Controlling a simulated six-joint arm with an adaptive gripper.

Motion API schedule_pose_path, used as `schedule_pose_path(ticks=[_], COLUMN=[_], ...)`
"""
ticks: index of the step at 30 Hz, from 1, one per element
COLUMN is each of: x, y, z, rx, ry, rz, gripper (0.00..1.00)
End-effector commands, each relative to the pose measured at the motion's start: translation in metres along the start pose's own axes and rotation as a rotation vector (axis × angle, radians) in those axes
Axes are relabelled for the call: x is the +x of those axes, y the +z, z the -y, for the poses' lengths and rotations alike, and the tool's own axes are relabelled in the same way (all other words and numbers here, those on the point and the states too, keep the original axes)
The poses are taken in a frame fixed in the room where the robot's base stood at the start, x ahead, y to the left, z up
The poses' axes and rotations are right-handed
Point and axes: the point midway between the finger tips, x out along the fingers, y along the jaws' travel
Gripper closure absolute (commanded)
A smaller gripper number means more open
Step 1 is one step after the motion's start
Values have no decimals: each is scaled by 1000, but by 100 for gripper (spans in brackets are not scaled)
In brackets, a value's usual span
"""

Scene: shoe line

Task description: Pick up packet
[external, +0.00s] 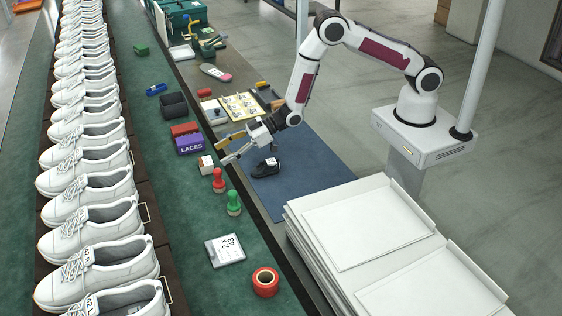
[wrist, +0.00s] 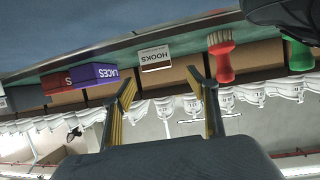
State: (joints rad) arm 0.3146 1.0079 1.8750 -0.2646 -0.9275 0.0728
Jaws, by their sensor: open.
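A flat, clear packet with a white printed label (external: 225,250) lies on the green bench strip in the external view, between the green-handled brush and the red tape roll. I cannot make it out in the wrist view. My gripper (external: 224,151) is open and empty, above the bench edge and well behind the packet. In the wrist view my gripper (wrist: 161,76) shows its two fingers spread, with the small white HOOKS box (wrist: 155,58) beyond them and nothing between them.
A red-handled brush (external: 219,181) and a green-handled one (external: 234,203) stand between my gripper and the packet. A red tape roll (external: 265,282) lies in front of the packet. The purple LACES box (external: 191,144) is left of my gripper. White shoes (external: 100,221) line the left.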

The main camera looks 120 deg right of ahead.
Motion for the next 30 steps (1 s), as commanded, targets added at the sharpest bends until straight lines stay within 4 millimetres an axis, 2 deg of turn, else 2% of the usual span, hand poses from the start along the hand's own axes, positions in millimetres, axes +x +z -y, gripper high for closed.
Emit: schedule_pose_path(ticks=[8,19,30], x=[3,24,26], y=[-1,-1,-1], z=[0,0,0], rx=[-1,-1,0], ry=[0,-1,0], rz=[-1,-1,1], gripper=[42,42,42])
